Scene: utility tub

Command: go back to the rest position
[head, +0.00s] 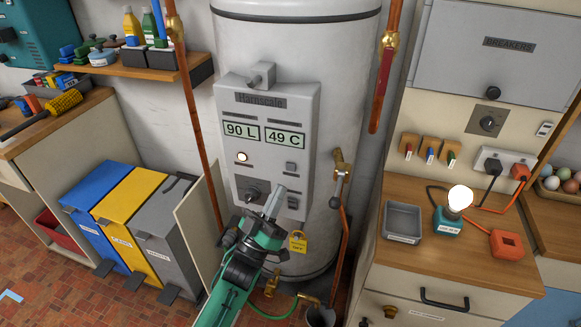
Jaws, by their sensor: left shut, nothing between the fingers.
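My left gripper (276,200) is in front of the lower part of the grey control panel (310,130) on the white water heater (345,70). Its fingers are shut and hold nothing, and they point up toward the panel. Whether they touch it I cannot tell. The panel's displays read 90 L and 49 C, and a round lamp (241,157) is lit. A dark knob (252,192) shows just left of the fingers. My green left arm comes up from the bottom. My right gripper is not in view.
A panel door (196,220) stands open left of the gripper. A yellow tag (297,241) and copper pipe (341,225) are close on the right. Blue, yellow and grey bins (135,205) stand left. A counter (385,265) with a grey tray (403,220) and lit bulb (459,198) is right.

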